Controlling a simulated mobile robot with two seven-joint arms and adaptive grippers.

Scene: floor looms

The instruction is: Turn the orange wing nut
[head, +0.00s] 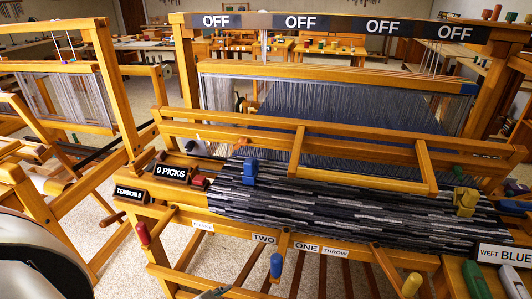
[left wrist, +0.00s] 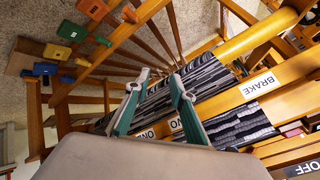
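I cannot make out an orange wing nut for certain in either view. In the head view only a small tip of what seems to be this gripper shows at the bottom edge. My right gripper is not in view.
A wooden loom fills the head view, with dark striped cloth (head: 350,205) and a front beam. Lever handles in red (head: 143,233), blue (head: 277,265) and yellow (head: 411,285) stick out in front. A blue clip (head: 249,171) and yellow clip (head: 465,201) sit on the cloth.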

